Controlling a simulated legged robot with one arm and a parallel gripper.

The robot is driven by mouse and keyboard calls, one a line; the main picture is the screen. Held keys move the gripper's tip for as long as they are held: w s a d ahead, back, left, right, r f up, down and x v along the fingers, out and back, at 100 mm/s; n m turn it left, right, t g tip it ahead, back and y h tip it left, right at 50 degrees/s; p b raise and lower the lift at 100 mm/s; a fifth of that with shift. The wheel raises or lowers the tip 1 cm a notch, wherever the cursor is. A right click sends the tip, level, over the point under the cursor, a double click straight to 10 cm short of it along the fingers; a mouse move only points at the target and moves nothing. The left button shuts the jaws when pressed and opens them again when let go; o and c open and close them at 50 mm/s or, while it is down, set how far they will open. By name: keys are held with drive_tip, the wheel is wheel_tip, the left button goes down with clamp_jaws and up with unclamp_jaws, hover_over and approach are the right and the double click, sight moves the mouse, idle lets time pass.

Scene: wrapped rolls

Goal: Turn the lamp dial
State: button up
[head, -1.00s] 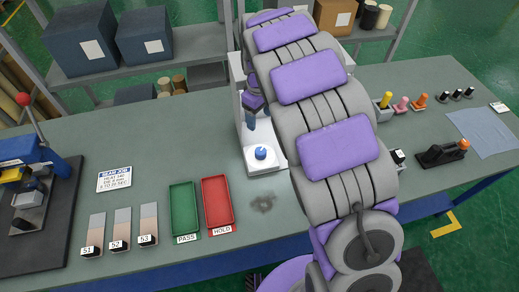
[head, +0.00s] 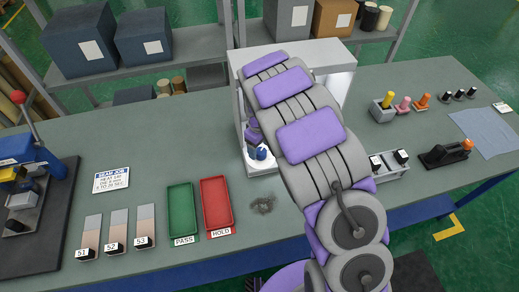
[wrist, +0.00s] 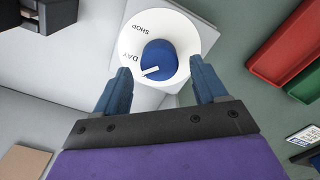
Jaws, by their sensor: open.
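The lamp dial is a blue round knob (wrist: 158,58) with a white pointer mark, on a white disc (wrist: 186,42) lettered SHOP and DAY. The pointer mark is on the DAY side. In the head view the knob (head: 262,153) sits low at the front of the white lamp housing (head: 340,53), partly hidden by my arm. My gripper (wrist: 162,62) is open, with one blue finger on each side of the knob's near edge in the wrist view. Gaps show between fingers and knob. Contact is not visible, and the fingers are mostly hidden in the head view.
A green PASS tray (head: 184,211) and a red HOLD tray (head: 217,204) lie left of the lamp. Sample strips (head: 117,232) and a sign (head: 111,181) are farther left. A grey block with switches (head: 390,164) stands right of my arm. Bench front is clear near the stain.

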drive_tip(key=shift+f, duration=0.7)
drive_tip(key=shift+c, duration=0.2)
drive_tip(key=c, duration=1)
drive_tip(key=shift+r+m+p, duration=0.15)
drive_tip(key=shift+m+p, duration=1.15)
drive_tip(key=shift+m, duration=0.5)
drive_tip(key=o, duration=1)
drive_tip(key=shift+o, duration=0.2)
